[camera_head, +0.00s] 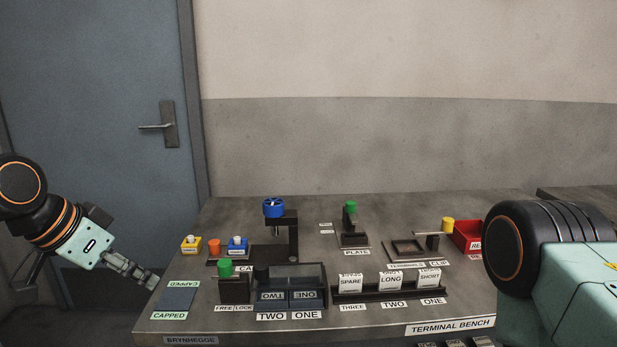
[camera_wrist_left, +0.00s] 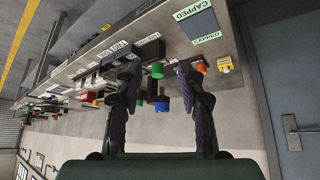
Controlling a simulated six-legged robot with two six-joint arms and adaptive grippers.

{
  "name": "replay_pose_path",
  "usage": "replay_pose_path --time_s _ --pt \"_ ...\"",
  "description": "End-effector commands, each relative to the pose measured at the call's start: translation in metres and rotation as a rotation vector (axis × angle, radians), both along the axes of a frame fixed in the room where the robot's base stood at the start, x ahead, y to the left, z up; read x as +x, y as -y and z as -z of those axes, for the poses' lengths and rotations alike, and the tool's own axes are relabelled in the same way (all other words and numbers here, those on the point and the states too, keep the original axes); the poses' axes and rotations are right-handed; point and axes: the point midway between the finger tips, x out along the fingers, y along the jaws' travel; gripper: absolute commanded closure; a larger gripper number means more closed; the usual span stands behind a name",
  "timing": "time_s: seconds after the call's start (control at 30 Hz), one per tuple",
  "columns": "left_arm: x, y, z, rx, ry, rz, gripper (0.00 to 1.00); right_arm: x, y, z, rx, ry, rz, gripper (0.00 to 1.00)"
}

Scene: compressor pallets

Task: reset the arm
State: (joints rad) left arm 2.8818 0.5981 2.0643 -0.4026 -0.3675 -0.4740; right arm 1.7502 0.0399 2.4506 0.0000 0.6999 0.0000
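My left arm comes in from the left in the head view. Its gripper (camera_head: 148,281) hangs beside the bench's left edge, near the dark CAPPED pad (camera_head: 177,298). In the left wrist view the gripper (camera_wrist_left: 158,68) has its two fingers well apart, with nothing between them. The bench shows beyond the fingers there, upside down, with the CAPPED pad (camera_wrist_left: 202,26) above them. A large joint of my right arm fills the right side of the head view; the right gripper is out of sight.
The bench (camera_head: 350,319) carries a blue-wheeled press (camera_head: 274,208), a dark two-part bin (camera_head: 290,280), a rack of labelled cards (camera_head: 390,290), a green-knobbed PLATE fixture (camera_head: 351,223) and a red tray (camera_head: 466,234). A grey door (camera_head: 90,100) stands behind at left.

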Motion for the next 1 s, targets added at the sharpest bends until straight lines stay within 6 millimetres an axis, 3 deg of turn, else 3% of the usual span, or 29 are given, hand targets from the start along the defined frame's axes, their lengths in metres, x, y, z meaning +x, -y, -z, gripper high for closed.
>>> replay_pose_path --time_s 0.13,0.27,0.37,0.47,0.57,0.77,1.0 --pt "0.013 0.011 -0.002 -0.075 0.063 -0.106 0.61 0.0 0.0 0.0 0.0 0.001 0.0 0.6" --pt "0.019 0.021 0.018 -0.139 0.081 -0.222 0.61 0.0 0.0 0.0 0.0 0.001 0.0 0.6" --pt "0.014 0.03 0.054 -0.181 0.064 -0.329 0.61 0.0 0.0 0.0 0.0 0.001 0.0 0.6" --pt "-0.002 0.036 0.103 -0.193 0.023 -0.441 0.61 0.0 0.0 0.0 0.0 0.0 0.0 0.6" --pt "-0.028 0.038 0.151 -0.178 -0.026 -0.528 0.61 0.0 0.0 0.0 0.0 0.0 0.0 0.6" --pt "-0.101 0.039 0.236 -0.092 -0.153 -0.629 0.61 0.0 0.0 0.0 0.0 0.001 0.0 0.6" --pt "-0.222 0.042 0.314 0.071 -0.385 -0.606 0.61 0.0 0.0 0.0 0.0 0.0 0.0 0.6"
